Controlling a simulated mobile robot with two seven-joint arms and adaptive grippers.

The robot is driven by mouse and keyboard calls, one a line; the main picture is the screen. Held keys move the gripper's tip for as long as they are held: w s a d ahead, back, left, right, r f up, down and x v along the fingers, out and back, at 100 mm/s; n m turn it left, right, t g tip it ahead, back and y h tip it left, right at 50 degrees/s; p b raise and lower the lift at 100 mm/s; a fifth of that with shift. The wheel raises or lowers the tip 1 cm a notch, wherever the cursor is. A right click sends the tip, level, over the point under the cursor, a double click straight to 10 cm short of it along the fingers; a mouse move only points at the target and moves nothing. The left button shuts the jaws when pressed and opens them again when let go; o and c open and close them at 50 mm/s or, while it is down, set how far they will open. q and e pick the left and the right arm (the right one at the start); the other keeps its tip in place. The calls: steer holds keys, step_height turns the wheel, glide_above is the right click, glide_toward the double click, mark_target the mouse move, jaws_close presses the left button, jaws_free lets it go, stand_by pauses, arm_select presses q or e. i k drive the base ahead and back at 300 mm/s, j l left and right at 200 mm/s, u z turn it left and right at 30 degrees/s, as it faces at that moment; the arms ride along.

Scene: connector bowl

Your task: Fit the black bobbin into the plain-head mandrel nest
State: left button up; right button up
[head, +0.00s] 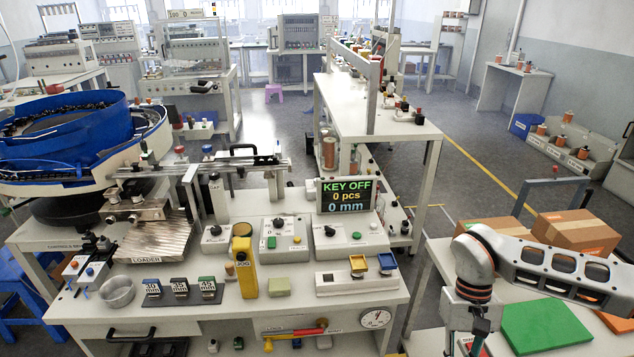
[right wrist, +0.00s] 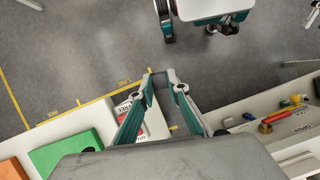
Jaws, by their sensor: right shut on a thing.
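My right gripper (right wrist: 161,76) is at the centre of the right wrist view, its teal fingers drawn close together over a bench edge and the floor. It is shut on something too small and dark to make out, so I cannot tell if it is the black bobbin. In the head view my right arm is at the lower right, with the gripper cut off by the bottom edge. A white block (head: 340,287) near the front right of the main bench bears a yellow piece (head: 357,265) and a blue piece (head: 387,263). I cannot identify the plain-head mandrel nest. My left gripper is out of view.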

mark_target(112, 193)
steer(key=j, duration=2.1)
steer(key=i+j, duration=0.15)
steer(key=j, duration=1.95)
